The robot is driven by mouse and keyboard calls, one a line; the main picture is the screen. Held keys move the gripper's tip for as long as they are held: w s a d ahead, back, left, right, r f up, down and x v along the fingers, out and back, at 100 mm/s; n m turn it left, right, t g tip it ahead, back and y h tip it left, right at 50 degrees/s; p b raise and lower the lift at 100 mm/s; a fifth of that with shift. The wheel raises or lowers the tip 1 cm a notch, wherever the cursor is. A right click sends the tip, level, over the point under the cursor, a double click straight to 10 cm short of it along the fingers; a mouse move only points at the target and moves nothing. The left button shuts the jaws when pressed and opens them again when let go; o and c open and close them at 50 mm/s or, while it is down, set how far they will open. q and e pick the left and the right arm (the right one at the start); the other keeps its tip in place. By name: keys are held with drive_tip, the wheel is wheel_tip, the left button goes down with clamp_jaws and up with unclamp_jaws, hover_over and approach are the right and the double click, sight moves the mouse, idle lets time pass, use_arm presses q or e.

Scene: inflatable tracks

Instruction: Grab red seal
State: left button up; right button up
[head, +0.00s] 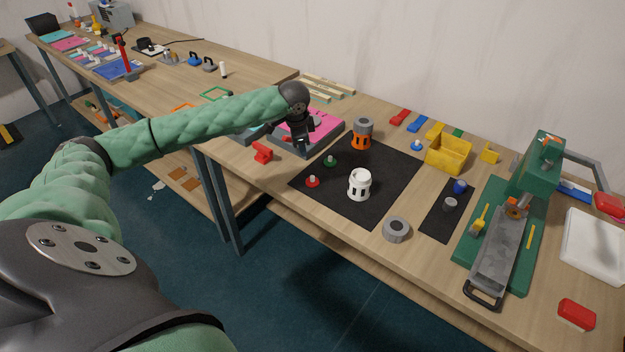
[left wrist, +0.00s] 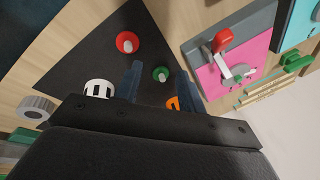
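The red seal (head: 312,181), a small red disc with a pale knob, stands on the black mat (head: 385,200) near its left corner. In the left wrist view the red seal (left wrist: 127,42) is at the top, left of the fingers. A similar green seal (head: 330,161) stands behind it; in the wrist view the green seal (left wrist: 160,74) appears between the fingertips. My left gripper (head: 303,143) is above the table near the mat's far-left edge, apart from the red seal. In the wrist view its fingers (left wrist: 159,76) are spread and hold nothing. My right gripper is not visible.
A white slotted cylinder (head: 359,185) and an orange-grey cylinder (head: 362,134) stand on the mat. A grey ring (head: 396,229) lies at its front right. A pink board (head: 322,122) and a red clamp-like part (head: 262,152) are near my gripper. A green press (head: 541,165) stands at right.

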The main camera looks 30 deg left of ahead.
sight(312, 176)
use_arm(q)
drive_tip(key=shift+s+d+f+m+g+h+p, duration=0.1)
drive_tip(key=shift+d+f+m+g+h+p, duration=0.15)
drive_tip(key=shift+d+f+m+h, duration=0.4)
drive_tip(key=shift+s+d+f+m+g+h+p, duration=0.1)
drive_tip(key=shift+s+d+f+m+g+h, duration=0.15)
drive_tip(key=shift+f+h, duration=0.65)
drive_tip(key=shift+d+f+m+g+h+p, duration=0.2)
drive_tip(key=shift+d+f+m+g+h, duration=0.15)
drive_tip(key=shift+f, duration=0.85)
drive_tip(key=shift+d+f+p, duration=0.1)
drive_tip(key=shift+f+p, duration=0.2)
drive_tip(key=shift+f, duration=0.05)
drive_tip(key=p+x, duration=0.2)
drive_tip(key=x, duration=0.2)
drive_tip(key=shift+f+p, duration=0.3)
drive_tip(key=shift+f, duration=0.15)
clamp_jaws()
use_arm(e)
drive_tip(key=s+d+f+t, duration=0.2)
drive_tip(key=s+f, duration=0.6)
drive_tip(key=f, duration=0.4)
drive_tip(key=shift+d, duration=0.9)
